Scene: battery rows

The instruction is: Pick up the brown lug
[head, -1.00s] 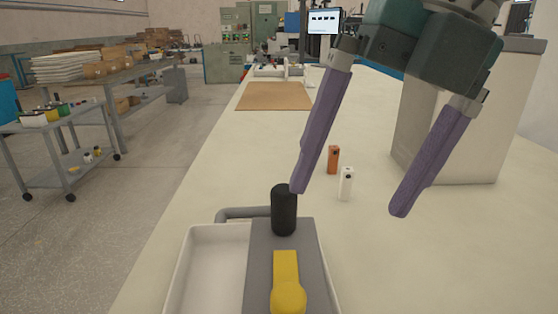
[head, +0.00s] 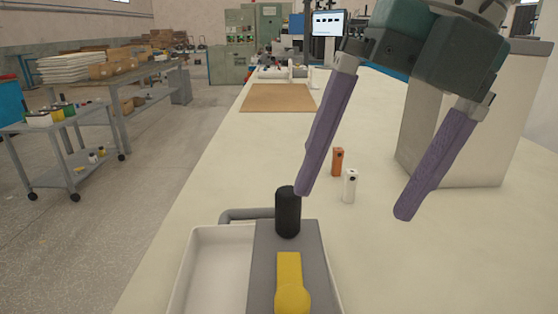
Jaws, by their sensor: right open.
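The lug (head: 337,161), a small upright orange-brown block with a dark spot near its top, stands on the pale bench. A similar white lug (head: 350,186) stands just in front of it. My right gripper (head: 354,205) hangs from the upper right with its two purple fingers spread wide and nothing between them. In the picture both lugs show between the fingers, nearer the left finger. I cannot tell the gripper's exact height above the bench. My left gripper is out of view.
A white tray (head: 187,274) with a grey block (head: 315,262) lies at the front; a black cylinder (head: 288,212) and a yellow piece (head: 290,275) are on the block. A pale box (head: 425,125) stands at right. A brown board (head: 278,98) lies farther back.

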